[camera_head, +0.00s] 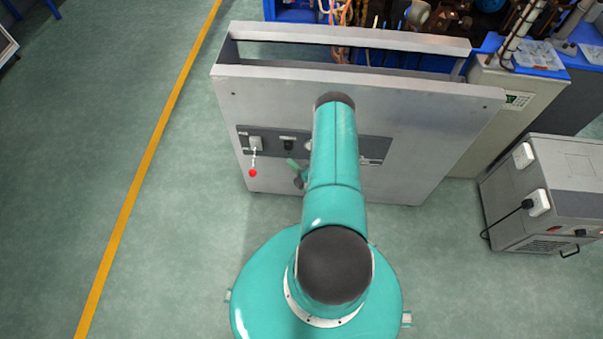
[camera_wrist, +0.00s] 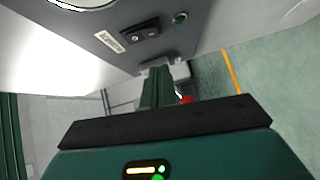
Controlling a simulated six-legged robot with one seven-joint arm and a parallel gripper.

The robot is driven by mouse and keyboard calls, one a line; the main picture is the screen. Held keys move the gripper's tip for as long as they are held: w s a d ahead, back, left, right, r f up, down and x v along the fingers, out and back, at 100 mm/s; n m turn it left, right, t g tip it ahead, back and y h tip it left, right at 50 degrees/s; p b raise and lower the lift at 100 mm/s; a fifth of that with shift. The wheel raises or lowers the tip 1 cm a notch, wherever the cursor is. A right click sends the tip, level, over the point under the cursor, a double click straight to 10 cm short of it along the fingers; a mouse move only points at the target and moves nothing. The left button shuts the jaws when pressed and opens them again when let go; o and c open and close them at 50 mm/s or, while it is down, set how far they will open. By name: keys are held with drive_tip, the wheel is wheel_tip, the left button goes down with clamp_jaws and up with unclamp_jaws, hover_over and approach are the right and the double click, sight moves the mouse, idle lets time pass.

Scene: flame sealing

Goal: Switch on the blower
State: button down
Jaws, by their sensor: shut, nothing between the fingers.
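A grey metal cabinet (camera_head: 375,110) with a dark control strip (camera_head: 377,148) stands ahead of me. In the wrist view a black rocker switch (camera_wrist: 141,35) sits on the grey panel beside a small label (camera_wrist: 109,41) and a round green-centred button (camera_wrist: 180,18). A lever with a red knob (camera_head: 253,173) hangs from a pale box (camera_head: 256,143) at the strip's left; the red knob (camera_wrist: 186,99) also shows behind my fingers. My gripper (camera_wrist: 158,72) is shut and empty, apart from the rocker switch in the picture. In the head view my arm hides part of the strip.
A grey machine (camera_head: 560,190) with white sockets and a black cable stands at the right. Blue benches (camera_head: 580,55) with equipment stand behind the cabinet. The floor left of the cabinet is clear, with a yellow line (camera_head: 140,177).

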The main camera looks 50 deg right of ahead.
sight(286, 149)
drive_tip(key=shift+w+d+f, duration=0.15)
drive_tip(key=shift+w+d, duration=0.7)
drive_tip(key=shift+w, duration=0.05)
drive_tip(key=shift+w+d+f, duration=0.15)
drive_tip(key=shift+w+d, duration=0.65)
drive_tip(key=shift+w, duration=0.05)
